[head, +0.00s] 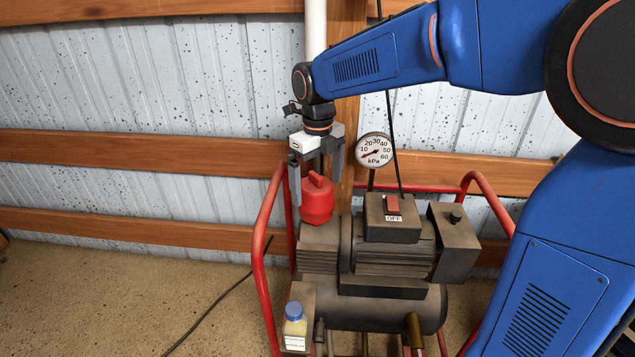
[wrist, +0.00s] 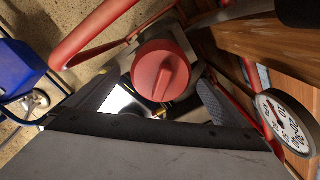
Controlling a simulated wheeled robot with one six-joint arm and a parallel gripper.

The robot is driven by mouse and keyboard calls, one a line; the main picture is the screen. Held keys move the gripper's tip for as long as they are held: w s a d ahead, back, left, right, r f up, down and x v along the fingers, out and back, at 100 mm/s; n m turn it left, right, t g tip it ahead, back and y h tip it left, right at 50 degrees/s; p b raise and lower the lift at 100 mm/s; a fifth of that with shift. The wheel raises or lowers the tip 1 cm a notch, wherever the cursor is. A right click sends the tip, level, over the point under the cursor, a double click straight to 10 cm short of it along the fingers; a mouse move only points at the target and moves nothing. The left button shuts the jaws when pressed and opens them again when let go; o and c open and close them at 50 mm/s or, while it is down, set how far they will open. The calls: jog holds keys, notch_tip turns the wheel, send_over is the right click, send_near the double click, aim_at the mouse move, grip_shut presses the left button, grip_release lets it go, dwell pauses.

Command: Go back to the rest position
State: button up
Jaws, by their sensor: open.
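My gripper (head: 316,180) hangs at the end of my blue arm, pointing down, above the left part of a compressor (head: 390,255). Its fingers are apart, and nothing is held between them. A red part with a raised grip (head: 318,198) sits on the compressor just below the fingers. In the wrist view the red part (wrist: 161,71) shows beyond the gripper, between the two dark fingers. I cannot tell from these views how small the gap between fingers and red part is.
A kPa gauge (head: 374,150) stands right of my gripper. A red tube frame (head: 266,240) surrounds the compressor. A switch box marked OFF (head: 392,217) is on top. A blue-capped bottle (head: 295,325) stands at front left. Wooden rails (head: 130,150) cross the metal wall behind. Open floor lies left.

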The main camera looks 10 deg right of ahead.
jog(key=s+d+r+n+t, duration=0.2)
jog(key=s+d+r+n, duration=0.2)
jog(key=s+d+n, duration=0.9)
jog(key=s+d+f+n+t, duration=0.1)
jog(key=s+d+f+n, duration=0.1)
jog(key=s+d+n, duration=0.2)
jog(key=s+d+f+n+t, duration=0.1)
jog(key=s+d+n, duration=0.3)
jog(key=s+n, duration=0.5)
jog(key=f+n, duration=0.1)
jog(key=n, duration=0.1)
jog(key=shift+d+f+n+t, duration=0.3)
jog(key=shift+d+f+t, duration=0.05)
jog(key=shift+f+t, duration=0.05)
jog(key=shift+s, duration=0.1)
